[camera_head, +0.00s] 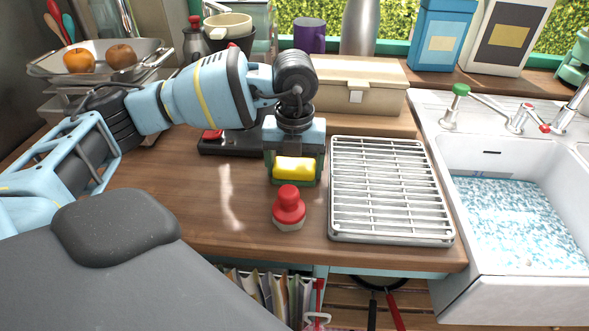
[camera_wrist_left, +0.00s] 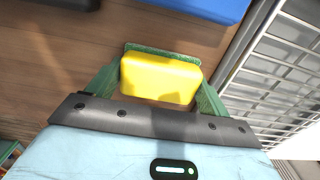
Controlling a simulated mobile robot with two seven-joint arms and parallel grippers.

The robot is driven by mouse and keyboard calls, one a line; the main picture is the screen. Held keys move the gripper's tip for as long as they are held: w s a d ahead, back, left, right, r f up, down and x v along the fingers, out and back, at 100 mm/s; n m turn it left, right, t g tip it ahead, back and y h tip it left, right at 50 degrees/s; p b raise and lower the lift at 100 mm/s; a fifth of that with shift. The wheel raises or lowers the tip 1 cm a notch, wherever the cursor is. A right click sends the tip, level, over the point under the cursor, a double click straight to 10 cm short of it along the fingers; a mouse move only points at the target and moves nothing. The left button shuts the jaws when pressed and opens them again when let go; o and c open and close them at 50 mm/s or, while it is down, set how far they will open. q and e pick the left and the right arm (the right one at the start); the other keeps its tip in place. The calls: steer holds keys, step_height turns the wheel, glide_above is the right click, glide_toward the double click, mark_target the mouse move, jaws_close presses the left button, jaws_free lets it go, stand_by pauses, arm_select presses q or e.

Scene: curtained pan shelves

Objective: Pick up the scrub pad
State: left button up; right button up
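The scrub pad (camera_head: 294,168) is a yellow block with a green layer, over the wooden counter between the scale and the metal rack. It also shows in the left wrist view (camera_wrist_left: 160,80), yellow side toward the camera. My left gripper (camera_head: 295,174) points down at it, with a green finger against each side of the pad. In the left wrist view the fingers (camera_wrist_left: 161,75) meet both ends of the pad with no clear gap. I cannot tell whether its underside touches the counter. My right gripper is not in view.
A red-knobbed object (camera_head: 288,207) stands just in front of the pad. A metal rack (camera_head: 388,188) lies to the right, then the sink (camera_head: 480,160). A beige box (camera_head: 352,85) stands behind. The counter left of the pad is clear (camera_head: 220,185).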

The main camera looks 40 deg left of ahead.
mark_target(295, 164)
arm_select(q)
steer(key=shift+c, duration=1.1)
steer(key=shift+r, duration=0.1)
step_height(295, 164, up, 10)
steer(key=shift+f, duration=0.1)
steer(key=o, duration=0.4)
steer(key=c, duration=0.7)
